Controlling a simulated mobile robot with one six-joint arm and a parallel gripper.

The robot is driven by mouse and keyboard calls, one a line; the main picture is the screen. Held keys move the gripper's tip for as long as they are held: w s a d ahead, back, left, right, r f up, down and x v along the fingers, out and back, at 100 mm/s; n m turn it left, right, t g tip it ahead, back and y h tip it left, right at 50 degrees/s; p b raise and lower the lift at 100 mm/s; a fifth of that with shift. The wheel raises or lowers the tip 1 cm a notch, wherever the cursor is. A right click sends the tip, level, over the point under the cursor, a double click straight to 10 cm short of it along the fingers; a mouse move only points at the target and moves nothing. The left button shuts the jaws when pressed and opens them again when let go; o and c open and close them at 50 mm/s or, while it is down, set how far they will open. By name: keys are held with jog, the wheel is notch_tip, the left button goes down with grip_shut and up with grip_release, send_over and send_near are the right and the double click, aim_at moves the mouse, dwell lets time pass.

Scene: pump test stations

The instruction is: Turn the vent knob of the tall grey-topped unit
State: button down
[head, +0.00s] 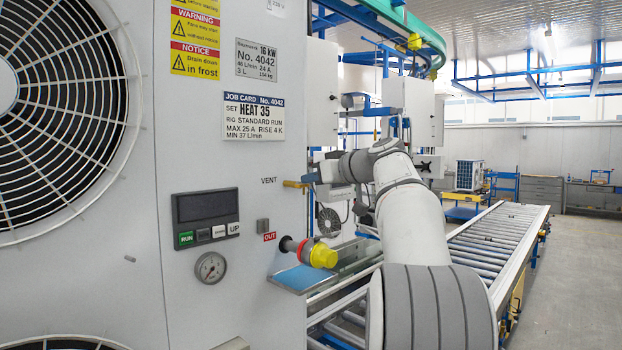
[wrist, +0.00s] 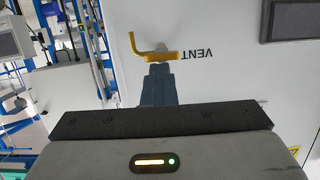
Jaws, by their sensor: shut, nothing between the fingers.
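The yellow vent knob (head: 295,184) sticks out from the right edge of a large pale unit's front (head: 210,130), beside the printed word VENT. In the wrist view the knob (wrist: 155,55) is a flat bar with one end bent like a hook. My gripper (head: 311,178) is right at the knob's outer end. In the wrist view its closed fingers (wrist: 157,64) meet the bar's edge, with nothing between them. I cannot tell whether they touch it. The unit's top is out of view, so its colour does not show.
Below the knob, a pipe stub with a yellow cap (head: 323,256) sticks out near the OUT label. A pressure gauge (head: 210,267) and a control panel (head: 206,220) are on the front. A roller conveyor (head: 490,240) runs behind my arm. Open floor lies at the far right.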

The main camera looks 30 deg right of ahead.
jog(key=s+d+r, duration=0.4)
jog(key=s+r, duration=0.2)
jog(key=s, duration=0.3)
jog(key=s+a+f+m+g+h, duration=0.1)
jog(key=s+a+f+m+g, duration=0.15)
jog(key=a+f, duration=0.65)
jog(key=s+a+f+m+g+h, duration=0.1)
jog(key=s+a+f+g, duration=0.15)
jog(key=a+f, duration=0.65)
jog(key=s+a+f+g+h, duration=0.1)
jog(key=s+a+f+g, duration=0.2)
jog(key=s+f, duration=0.7)
jog(key=s+a+f+g+h, duration=0.2)
jog(key=s+f, duration=0.8)
jog(key=f, duration=0.7)
jog(key=shift+s+a+f+g, duration=0.2)
jog(key=shift+a+f+g, duration=0.05)
jog(key=shift+a+g, duration=0.3)
